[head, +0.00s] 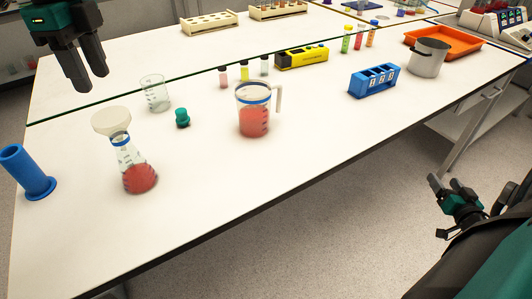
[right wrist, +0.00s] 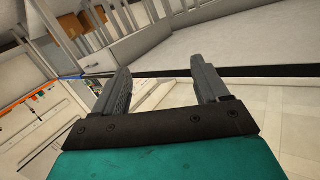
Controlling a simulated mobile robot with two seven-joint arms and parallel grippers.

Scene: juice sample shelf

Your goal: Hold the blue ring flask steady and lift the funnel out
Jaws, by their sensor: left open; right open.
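The blue ring flask (head: 137,174) stands upright on the white table at the left, with red liquid in its bottom and a blue ring at its neck. The cream funnel (head: 110,121) sits in the flask's mouth, its stem hidden in the neck. My left gripper (head: 90,85) is open and empty, up and to the left of the funnel, apart from it. My right gripper (head: 447,183) is open and empty off the table's front edge at the right. The right wrist view shows its two spread fingers (right wrist: 163,85) with nothing between them.
A blue cylinder (head: 28,175) stands left of the flask. A beaker (head: 155,94), a teal stopper (head: 182,118) and a jug of red liquid (head: 254,119) stand to its right. A blue rack (head: 374,81) and a pot (head: 428,59) are further right. The table front between the flask and jug is clear.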

